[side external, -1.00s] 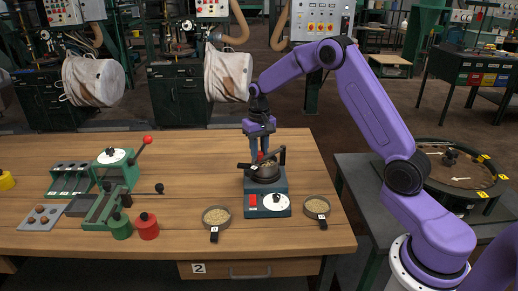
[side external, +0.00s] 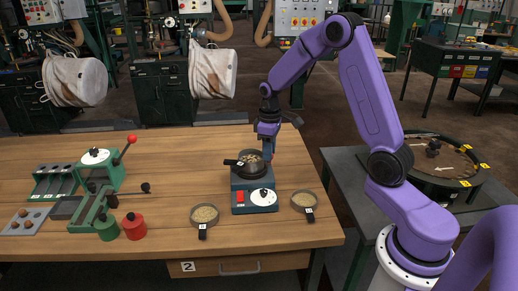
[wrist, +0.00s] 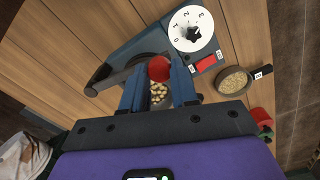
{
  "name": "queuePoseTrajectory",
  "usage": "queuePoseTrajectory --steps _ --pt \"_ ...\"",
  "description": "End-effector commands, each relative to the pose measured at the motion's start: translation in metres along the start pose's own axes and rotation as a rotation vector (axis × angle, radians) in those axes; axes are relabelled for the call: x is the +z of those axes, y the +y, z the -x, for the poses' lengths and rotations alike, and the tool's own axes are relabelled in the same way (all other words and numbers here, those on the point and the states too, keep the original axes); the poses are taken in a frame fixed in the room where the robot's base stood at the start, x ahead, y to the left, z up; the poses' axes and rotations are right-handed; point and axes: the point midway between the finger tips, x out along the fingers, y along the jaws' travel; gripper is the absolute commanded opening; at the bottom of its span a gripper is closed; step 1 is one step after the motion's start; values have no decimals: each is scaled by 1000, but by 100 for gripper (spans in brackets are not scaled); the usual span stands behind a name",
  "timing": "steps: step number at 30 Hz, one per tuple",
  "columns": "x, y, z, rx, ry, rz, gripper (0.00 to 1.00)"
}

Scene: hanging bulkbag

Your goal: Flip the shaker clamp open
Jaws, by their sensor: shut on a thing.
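The shaker (side external: 255,185) is a blue-grey unit with a white dial and red switch, on the wooden bench. A dark round pan (side external: 250,170) of pale grains sits on top; the grains also show in the wrist view (wrist: 158,92). My gripper (side external: 268,154) is at the pan's right rear edge. In the wrist view my blue fingers (wrist: 159,82) are shut on the clamp's red knob (wrist: 159,68).
Dishes of grain stand left (side external: 204,215) and right (side external: 304,199) of the shaker. A green press (side external: 98,172), a red pot (side external: 133,227) and a green pot (side external: 107,228) stand farther left. The bench behind the shaker is clear.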

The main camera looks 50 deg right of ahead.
Motion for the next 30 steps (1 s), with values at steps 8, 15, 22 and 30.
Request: queuePoseTrajectory --steps 8,15,22,30 --pt "30 12 1 -1 1 259 0" --pt "50 27 1 0 1 470 0" --pt "62 40 1 0 1 625 0" --pt "69 50 1 0 0 728 0"
